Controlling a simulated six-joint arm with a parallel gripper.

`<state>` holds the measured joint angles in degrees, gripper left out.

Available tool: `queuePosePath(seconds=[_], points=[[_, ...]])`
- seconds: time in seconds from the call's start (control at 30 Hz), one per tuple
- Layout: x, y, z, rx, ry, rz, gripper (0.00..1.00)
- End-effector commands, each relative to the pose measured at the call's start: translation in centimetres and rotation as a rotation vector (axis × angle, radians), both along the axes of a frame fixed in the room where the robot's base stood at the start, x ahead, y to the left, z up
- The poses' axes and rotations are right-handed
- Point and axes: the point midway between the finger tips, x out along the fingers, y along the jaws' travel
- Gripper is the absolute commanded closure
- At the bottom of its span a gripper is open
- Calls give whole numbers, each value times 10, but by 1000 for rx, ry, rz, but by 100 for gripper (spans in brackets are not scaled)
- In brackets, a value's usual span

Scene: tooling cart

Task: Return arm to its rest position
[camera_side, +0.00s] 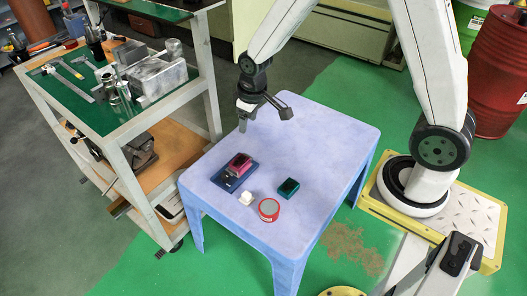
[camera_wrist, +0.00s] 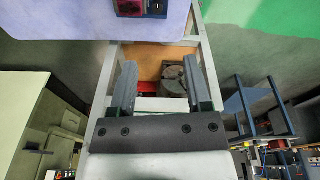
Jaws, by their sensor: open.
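My gripper (camera_side: 246,116) hangs above the back left part of the small blue table (camera_side: 330,130), apart from everything on it. In the wrist view my gripper (camera_wrist: 163,85) shows two separated fingers with nothing held between them. My arm reaches in from the right, from its base beside the table. On the table a dark red block (camera_side: 239,164) rests on a dark blue holder (camera_side: 229,181). The red block also shows at the top edge of the wrist view (camera_wrist: 129,7).
A white piece (camera_side: 246,199), a round red-rimmed tin (camera_side: 268,209) and a dark green box (camera_side: 289,187) lie on the table. A tooling cart (camera_side: 120,135) with a vise and calipers stands close on the left. A red barrel (camera_side: 497,75) stands right. The table's back right is clear.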

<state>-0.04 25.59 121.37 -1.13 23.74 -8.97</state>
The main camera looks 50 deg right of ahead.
Motion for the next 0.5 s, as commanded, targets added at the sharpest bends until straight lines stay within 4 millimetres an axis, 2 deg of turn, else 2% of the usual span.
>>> queuePosePath(seconds=[0.2,0.5], points=[[-45,0,27,15,-30,-65,37],[-102,1,45,35,-61,-145,37]])
